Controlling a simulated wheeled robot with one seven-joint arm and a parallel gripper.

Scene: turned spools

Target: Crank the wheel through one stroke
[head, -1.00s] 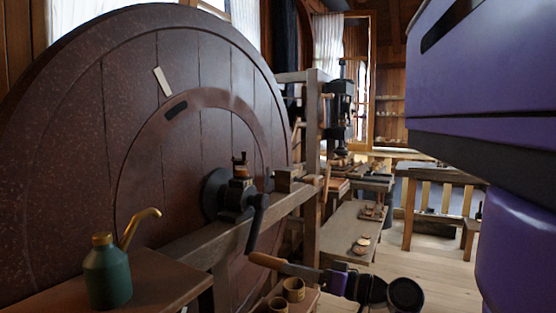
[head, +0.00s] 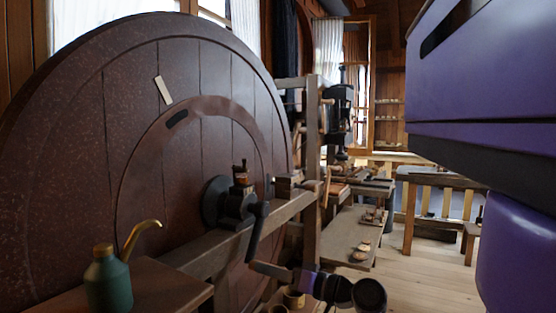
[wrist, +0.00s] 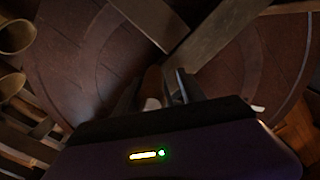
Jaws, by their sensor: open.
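The big brown wheel (head: 165,95) stands upright on the left in the head view, with a pale strip and a dark slot on its face. At its hub a dark crank arm (head: 257,230) hangs down and slightly left. My gripper (head: 265,268) is at the lower end of the crank arm and covers most of the wooden crank handle there. In the wrist view the handle (wrist: 153,82) lies between the two fingers of my gripper (wrist: 157,90), which are open around it. Whether a finger touches the handle cannot be told.
A green oil can (head: 108,282) with a brass spout stands on a wooden bench at the lower left. Wooden cups (head: 293,299) sit just below my gripper. A wooden beam (head: 225,240) runs in front of the wheel. Open floor (head: 430,270) lies to the right.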

